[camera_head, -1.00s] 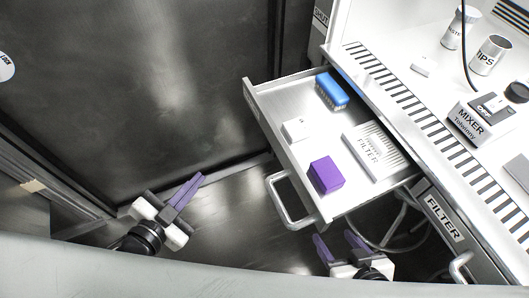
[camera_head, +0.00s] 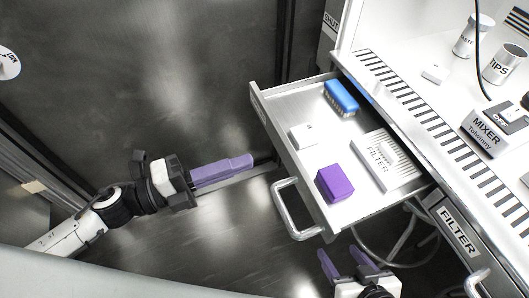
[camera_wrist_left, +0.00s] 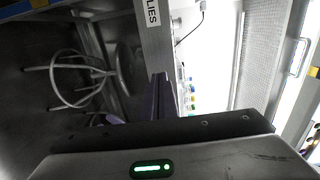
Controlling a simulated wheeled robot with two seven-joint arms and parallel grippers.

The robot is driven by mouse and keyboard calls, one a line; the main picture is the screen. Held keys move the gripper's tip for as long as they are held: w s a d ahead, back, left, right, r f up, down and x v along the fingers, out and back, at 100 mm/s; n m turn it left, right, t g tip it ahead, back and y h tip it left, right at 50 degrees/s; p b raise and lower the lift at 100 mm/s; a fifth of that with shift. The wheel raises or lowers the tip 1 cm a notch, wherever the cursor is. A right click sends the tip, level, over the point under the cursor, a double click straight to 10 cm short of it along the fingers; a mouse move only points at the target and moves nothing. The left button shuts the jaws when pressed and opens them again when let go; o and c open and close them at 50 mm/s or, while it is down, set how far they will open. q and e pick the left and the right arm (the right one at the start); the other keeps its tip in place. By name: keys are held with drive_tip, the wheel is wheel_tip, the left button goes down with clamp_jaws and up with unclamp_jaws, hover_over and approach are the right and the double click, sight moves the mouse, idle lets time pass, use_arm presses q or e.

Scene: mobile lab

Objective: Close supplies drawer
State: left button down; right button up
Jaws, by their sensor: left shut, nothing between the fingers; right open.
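The supplies drawer (camera_head: 265,121) is pulled out from the white cabinet in the head view, with its bar handle (camera_head: 290,211) on the front. It holds a blue brush-like block (camera_head: 341,97), a small white box (camera_head: 303,135), a purple block (camera_head: 335,183) and a white filter (camera_head: 385,160). My left gripper (camera_head: 251,161) is shut and empty, its purple fingers pointing right, just left of the drawer front. In the left wrist view the fingers (camera_wrist_left: 161,98) lie close to a panel with a label ending "LIES" (camera_wrist_left: 153,12). My right gripper (camera_head: 343,262) is open and empty below the drawer's near corner.
The bench top above the drawer carries a mixer box (camera_head: 489,127), a tips cup (camera_head: 502,64) and another cup (camera_head: 473,36). A closed drawer labelled FILTER (camera_head: 458,231) is at lower right. Floor at left is clear.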

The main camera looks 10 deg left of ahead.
sight(281, 150)
use_arm(q)
drive_tip(key=x, duration=0.6)
idle(0.3)
